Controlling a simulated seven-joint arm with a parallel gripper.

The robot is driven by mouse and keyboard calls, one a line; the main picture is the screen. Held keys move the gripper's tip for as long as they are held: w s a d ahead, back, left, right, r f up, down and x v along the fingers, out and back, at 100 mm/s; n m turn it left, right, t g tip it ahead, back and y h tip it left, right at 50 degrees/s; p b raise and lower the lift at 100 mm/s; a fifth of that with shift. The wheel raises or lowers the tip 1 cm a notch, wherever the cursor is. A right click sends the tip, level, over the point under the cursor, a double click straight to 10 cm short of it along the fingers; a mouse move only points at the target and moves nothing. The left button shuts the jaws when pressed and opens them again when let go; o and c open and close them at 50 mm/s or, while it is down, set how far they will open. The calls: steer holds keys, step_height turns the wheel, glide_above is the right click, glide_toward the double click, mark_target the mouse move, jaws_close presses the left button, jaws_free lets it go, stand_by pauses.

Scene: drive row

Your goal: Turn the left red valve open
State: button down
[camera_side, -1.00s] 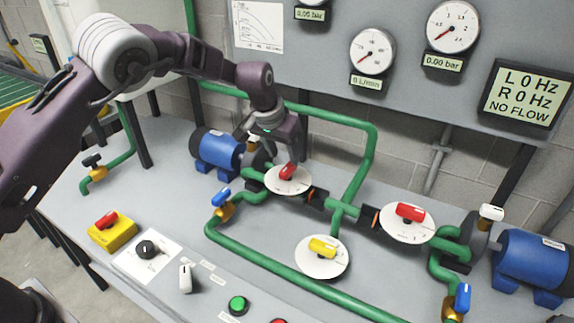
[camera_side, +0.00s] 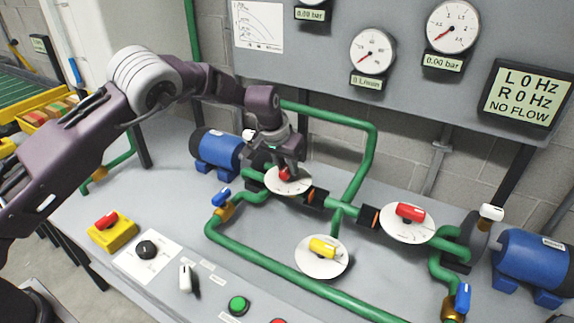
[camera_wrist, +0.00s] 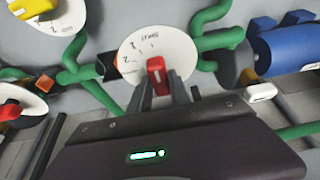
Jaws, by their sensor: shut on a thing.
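The left red valve (camera_side: 285,174) has a red handle on a round white dial plate (camera_side: 294,186), set on the green pipework right of the left blue pump. My gripper (camera_side: 287,168) reaches down over it from above and is shut on the handle. In the wrist view the red handle (camera_wrist: 156,72) stands between my fingers (camera_wrist: 160,88), in front of its marked white dial. My gripper partly hides the handle in the side view.
A second red valve (camera_side: 410,212) is on a white dial to the right, and a yellow valve (camera_side: 322,247) is in front. Green pipes surround the dials. The left blue pump (camera_side: 216,150) is close to my gripper. The display (camera_side: 525,94) reads NO FLOW.

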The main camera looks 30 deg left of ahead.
steer(key=shift+n, duration=0.3)
steer(key=n+y, duration=0.1)
steer(key=n, duration=0.1)
steer(key=n+y, duration=0.1)
steer(key=n, duration=0.1)
steer(key=shift+d+n+g, duration=0.15)
steer(key=shift+n+g, duration=0.15)
steer(key=shift+n, duration=0.1)
steer(key=n+g+y, duration=0.1)
steer(key=n, duration=0.3)
steer(key=shift+w+d, duration=0.1)
steer(key=shift+n+y, duration=0.3)
steer(key=shift+n, duration=0.3)
steer(key=c, duration=1.2)
jaws_free()
